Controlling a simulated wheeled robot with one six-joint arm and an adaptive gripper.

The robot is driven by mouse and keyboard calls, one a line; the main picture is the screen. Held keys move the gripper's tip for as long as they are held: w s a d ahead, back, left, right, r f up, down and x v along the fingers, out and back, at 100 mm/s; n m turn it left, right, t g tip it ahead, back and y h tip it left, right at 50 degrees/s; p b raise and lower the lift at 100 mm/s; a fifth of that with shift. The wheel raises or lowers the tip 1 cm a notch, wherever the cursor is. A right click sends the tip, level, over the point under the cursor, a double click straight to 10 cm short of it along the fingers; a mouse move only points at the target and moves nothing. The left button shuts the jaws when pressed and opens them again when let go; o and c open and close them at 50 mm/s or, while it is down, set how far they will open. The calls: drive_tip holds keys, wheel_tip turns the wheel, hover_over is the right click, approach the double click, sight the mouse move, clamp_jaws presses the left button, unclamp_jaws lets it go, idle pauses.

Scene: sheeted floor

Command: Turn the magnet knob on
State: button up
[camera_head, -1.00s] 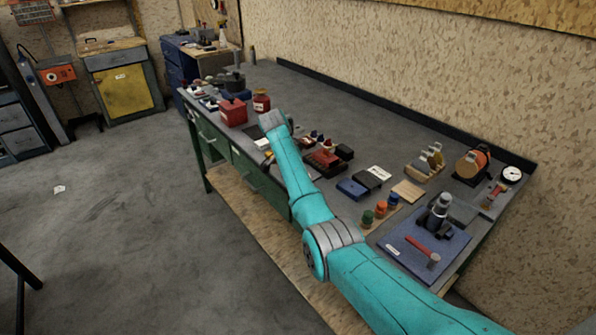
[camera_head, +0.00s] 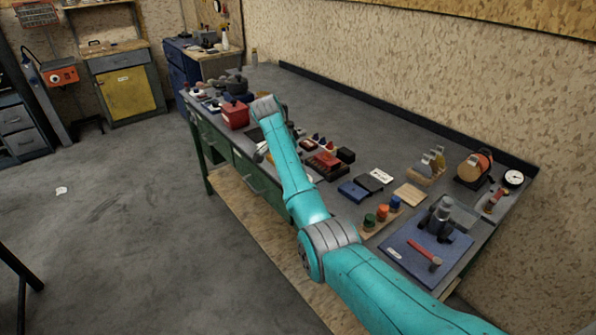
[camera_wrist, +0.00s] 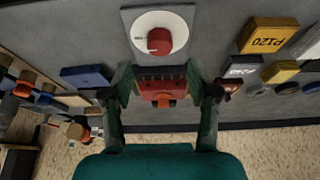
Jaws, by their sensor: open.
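A red knob (camera_wrist: 159,41) sits on a round white dial (camera_wrist: 145,25) with a grey square plate around it, near the top middle of the wrist view. The knob has a pale mark on its left side. My gripper (camera_wrist: 160,74) is open, its two dark green fingers just below the dial in that picture, and not touching the knob. A red block (camera_wrist: 160,83) shows between the fingers; I cannot tell whether they touch it. In the head view my arm's end (camera_head: 265,107) is over the bench's far part, and the knob cannot be made out there.
The long grey bench (camera_head: 350,115) holds a red box (camera_head: 235,114) beside the arm's end. A yellow block marked P120 (camera_wrist: 267,37) lies right of the dial. A blue block (camera_wrist: 85,77) lies left. Several coloured pegs and tools stand near the bench's right end.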

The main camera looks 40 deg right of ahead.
drive_tip(key=v, duration=0.5)
drive_tip(key=shift+a+r, duration=0.15)
drive_tip(key=shift+r, duration=0.25)
drive_tip(key=shift+a, duration=0.1)
